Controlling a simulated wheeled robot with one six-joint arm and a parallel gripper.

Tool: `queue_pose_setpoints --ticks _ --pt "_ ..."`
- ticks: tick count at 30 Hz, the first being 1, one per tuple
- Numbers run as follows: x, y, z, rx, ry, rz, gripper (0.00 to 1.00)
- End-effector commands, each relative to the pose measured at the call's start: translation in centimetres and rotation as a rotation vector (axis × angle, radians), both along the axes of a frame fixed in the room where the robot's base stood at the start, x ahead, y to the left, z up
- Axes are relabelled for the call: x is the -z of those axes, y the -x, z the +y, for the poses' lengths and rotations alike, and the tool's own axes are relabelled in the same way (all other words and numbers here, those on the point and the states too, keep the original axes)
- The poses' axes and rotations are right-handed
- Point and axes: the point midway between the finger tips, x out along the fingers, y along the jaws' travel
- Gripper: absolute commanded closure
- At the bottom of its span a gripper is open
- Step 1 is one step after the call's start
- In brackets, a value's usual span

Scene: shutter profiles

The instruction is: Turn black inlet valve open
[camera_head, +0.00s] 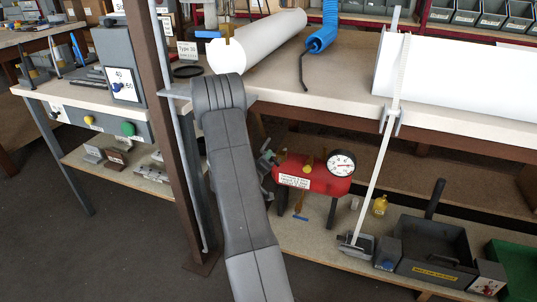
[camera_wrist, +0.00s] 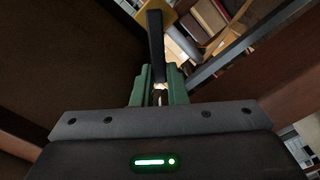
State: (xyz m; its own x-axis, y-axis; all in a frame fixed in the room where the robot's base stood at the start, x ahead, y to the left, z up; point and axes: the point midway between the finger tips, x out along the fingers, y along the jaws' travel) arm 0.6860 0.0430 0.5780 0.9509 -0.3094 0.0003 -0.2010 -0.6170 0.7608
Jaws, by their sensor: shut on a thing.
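My gripper (camera_wrist: 158,88) has green fingers and is shut on a black lever, which I take for the black inlet valve (camera_wrist: 156,45). The lever sticks out beyond the fingertips in the wrist view. In the head view my gripper (camera_head: 268,159) is at the left end of a red tank (camera_head: 312,173) under the bench. The black valve cannot be made out in the head view, and my arm hides part of that area. Whether the valve is open or closed cannot be told.
The tank stands on a low shelf (camera_head: 320,240) under the bench top (camera_head: 345,92). A brown post (camera_head: 165,130) stands left of my arm. A white rod (camera_head: 372,180) crosses right of the gauge. A dark bin (camera_head: 435,250) and a small yellow bottle (camera_head: 380,205) are on the shelf.

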Motion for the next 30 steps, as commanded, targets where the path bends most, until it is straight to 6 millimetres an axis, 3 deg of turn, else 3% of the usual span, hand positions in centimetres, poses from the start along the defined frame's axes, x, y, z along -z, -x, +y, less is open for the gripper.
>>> queue_pose_setpoints --ticks 18,30 --pt "2.5 -0.3 1.2 -0.002 0.51 0.168 1.0" --pt "3.4 -0.3 1.2 -0.001 0.667 0.219 1.0"
